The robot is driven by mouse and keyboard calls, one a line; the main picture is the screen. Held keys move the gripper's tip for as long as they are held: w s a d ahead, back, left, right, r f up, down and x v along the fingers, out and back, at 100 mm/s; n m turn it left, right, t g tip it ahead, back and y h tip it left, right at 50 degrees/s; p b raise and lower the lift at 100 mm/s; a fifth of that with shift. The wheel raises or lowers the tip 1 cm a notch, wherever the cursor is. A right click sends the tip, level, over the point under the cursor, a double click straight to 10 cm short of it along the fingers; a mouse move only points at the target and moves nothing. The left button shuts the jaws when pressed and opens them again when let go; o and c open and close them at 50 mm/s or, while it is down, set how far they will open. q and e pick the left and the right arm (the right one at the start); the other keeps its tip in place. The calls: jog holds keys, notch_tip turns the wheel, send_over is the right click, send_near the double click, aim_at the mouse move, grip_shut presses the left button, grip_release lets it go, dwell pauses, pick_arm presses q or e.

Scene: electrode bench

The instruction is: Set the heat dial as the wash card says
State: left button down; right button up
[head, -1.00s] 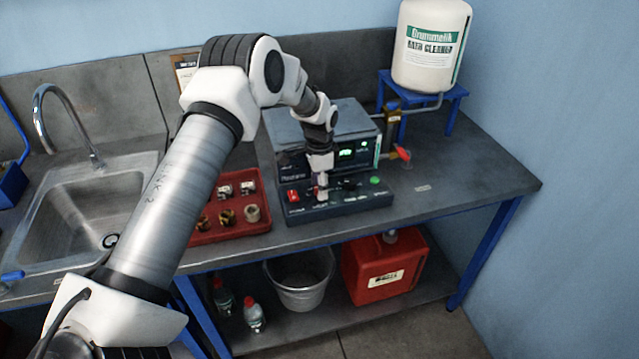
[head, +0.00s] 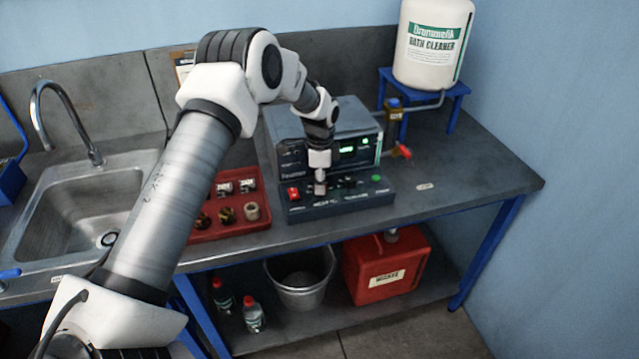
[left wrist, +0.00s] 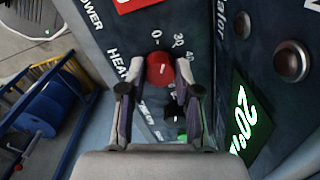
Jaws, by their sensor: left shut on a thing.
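The heat dial (left wrist: 160,69) is a round red knob with a short white mark, beside the word HEAT and scale numbers including 0, 30 and 40. My left gripper (left wrist: 161,88) has its two fingers on either side of the dial and is shut on it. I cannot tell exactly which number the mark points at. In the head view my left gripper (head: 320,184) reaches down to the front panel of the dark bench unit (head: 345,207) and hides the dial. A card (head: 184,66) on the back wall is mostly hidden by my arm; its text is unreadable. My right gripper is out of view.
A red switch (head: 293,194) is left of the gripper, and a green button (head: 377,178) is at the panel's right. A red tray (head: 228,230) of small parts stands left of the unit. A red-handled tap (head: 402,151) is to the right.

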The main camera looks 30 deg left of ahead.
pick_arm(q)
jog(key=shift+s+d+f+m+b, duration=0.15)
jog(key=shift+m+b, duration=0.1)
jog(key=shift+m, duration=0.85)
jog(key=shift+a+f+m+b, duration=0.15)
jog(key=shift+m+b, duration=0.1)
jog(key=shift+m, duration=0.85)
jog(key=shift+d, duration=0.1)
jog(key=c, duration=0.8)
grip_release()
jog(key=shift+r, duration=0.1)
jog(key=shift+r, duration=0.1)
jog(key=shift+w+r, duration=0.2)
jog(key=shift+r, duration=0.1)
notch_tip(320, 180, up, 11)
